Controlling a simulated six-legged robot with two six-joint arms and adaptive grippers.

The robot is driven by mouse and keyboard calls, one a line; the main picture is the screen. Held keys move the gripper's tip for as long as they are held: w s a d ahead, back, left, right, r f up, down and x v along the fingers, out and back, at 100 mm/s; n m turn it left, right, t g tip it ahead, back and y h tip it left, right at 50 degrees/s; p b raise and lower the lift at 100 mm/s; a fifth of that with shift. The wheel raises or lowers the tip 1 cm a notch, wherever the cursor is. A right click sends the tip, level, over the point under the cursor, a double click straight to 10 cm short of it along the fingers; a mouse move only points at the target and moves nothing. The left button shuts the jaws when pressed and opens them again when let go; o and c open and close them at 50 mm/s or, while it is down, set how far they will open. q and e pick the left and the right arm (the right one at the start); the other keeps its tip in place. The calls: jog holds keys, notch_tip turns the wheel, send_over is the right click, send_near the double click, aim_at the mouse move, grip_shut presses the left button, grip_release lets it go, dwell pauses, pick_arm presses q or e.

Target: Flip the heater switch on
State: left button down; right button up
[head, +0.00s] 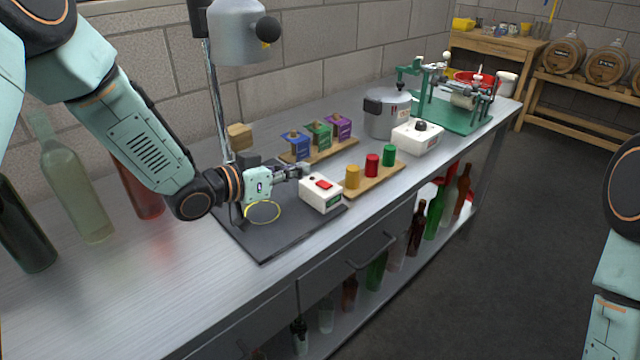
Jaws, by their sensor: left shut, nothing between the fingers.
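A small white box (321,197) with a red switch (324,184) on top and a small green panel on its front sits at the right edge of a dark base plate (268,243). It looks like the heater's switch box. Whether the switch is on or off is too small to tell. My left gripper (303,171) is shut and empty, its fingertips just behind and left of the box, close to its back edge. I cannot tell whether they touch it. My right arm shows at the right edge; its gripper is out of view.
A metal stand (215,95) with a grey head rises from the base plate; a yellow ring (262,211) is beside my gripper. Colored caps stand on a wooden board (372,181). A white box with a black knob (417,137) and a grey pot (386,112) are farther back. Bottles stand left.

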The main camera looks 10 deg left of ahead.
pick_arm(q)
send_over(320, 193)
jog(key=shift+w+a+f+b, duration=0.1)
jog(key=shift+a+f+b, duration=0.05)
jog(key=shift+f, duration=0.3)
jog(key=shift+w+a+f+b, duration=0.1)
jog(key=shift+a+f+b, duration=0.05)
jog(key=shift+f, duration=0.25)
notch_tip(320, 193, down, 3)
jog(key=shift+s+d+r, duration=0.15)
jog(key=shift+r, duration=0.05)
jog(key=shift+s+f, duration=0.2)
jog(key=shift+f, duration=0.35)
jog(key=shift+w, duration=0.15)
jog(key=shift+d+f, duration=0.1)
jog(key=shift+f, duration=0.05)
